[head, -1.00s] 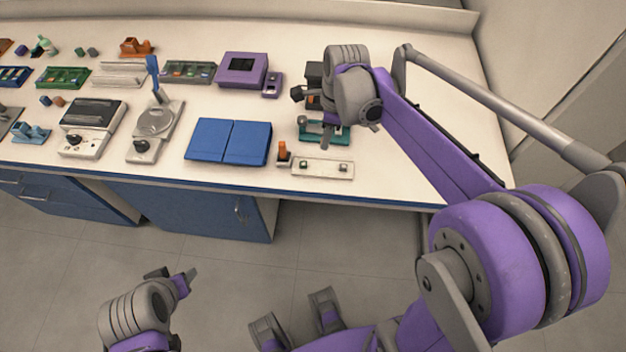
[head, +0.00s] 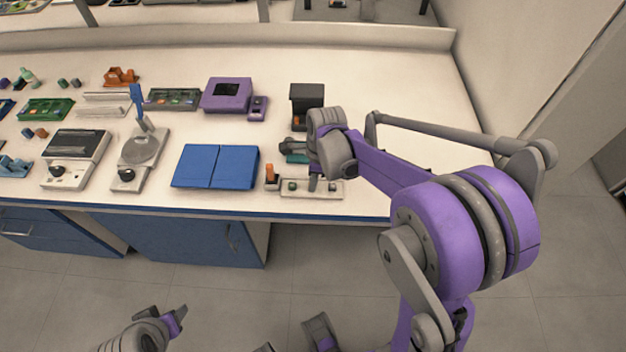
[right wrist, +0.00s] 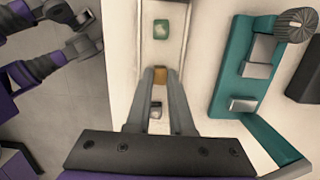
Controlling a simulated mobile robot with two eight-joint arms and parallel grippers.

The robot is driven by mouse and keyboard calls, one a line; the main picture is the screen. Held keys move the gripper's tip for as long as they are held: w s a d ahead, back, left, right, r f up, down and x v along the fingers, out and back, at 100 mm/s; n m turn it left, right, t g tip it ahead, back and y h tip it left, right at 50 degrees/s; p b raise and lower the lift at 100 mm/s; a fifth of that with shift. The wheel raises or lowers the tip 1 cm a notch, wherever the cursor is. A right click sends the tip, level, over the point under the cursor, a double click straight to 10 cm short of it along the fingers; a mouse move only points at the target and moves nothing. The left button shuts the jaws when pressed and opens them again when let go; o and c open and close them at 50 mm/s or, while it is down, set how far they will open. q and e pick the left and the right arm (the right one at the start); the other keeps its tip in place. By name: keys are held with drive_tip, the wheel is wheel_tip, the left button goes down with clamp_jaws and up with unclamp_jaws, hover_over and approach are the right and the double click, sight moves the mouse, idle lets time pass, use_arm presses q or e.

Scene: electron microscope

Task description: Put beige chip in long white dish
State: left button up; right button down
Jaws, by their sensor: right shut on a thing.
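The long white dish (head: 308,194) lies near the table's front edge. It holds a green chip (right wrist: 161,28) at one end and a dark greenish chip (right wrist: 155,111) nearer my wrist camera. My right gripper (right wrist: 160,78) is shut on the beige chip (right wrist: 160,74), which looks brownish between the fingertips. In the head view, the right gripper (head: 313,183) is over the middle of the dish, between its two chips. I cannot tell whether the beige chip touches the dish floor. My left gripper (head: 178,314) is low at the bottom left, away from the table, and partly cut off.
A teal device (right wrist: 236,75) with metal blocks and a knob stands close beside the dish. A small orange-topped block (head: 271,175) and a blue folder-like case (head: 215,166) are left of it. A black device (head: 307,100) stands behind. The table's right side is clear.

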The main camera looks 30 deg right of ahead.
drive_tip(key=c, duration=1.2)
unclamp_jaws()
drive_tip(key=shift+f, duration=0.2)
drive_tip(key=shift+c, duration=0.2)
drive_tip(key=o, duration=0.4)
drive_tip(key=shift+o, duration=0.2)
drive_tip(key=shift+r, duration=0.25)
wheel_tip(320, 180, up, 10)
drive_tip(key=d+r+p, duration=0.1)
drive_tip(key=s+a+f+n+t, duration=0.2)
drive_tip(key=s+a+n, duration=0.2)
drive_tip(key=s+n, duration=0.4)
drive_tip(key=s+a+f+n+t+h, duration=0.1)
drive_tip(key=s+a+f+n+t, duration=0.1)
drive_tip(key=s+n, duration=0.7)
drive_tip(key=a+n, duration=0.1)
drive_tip(key=n, duration=0.6)
drive_tip(key=shift+a+f, duration=0.25)
drive_tip(key=shift+a, duration=0.1)
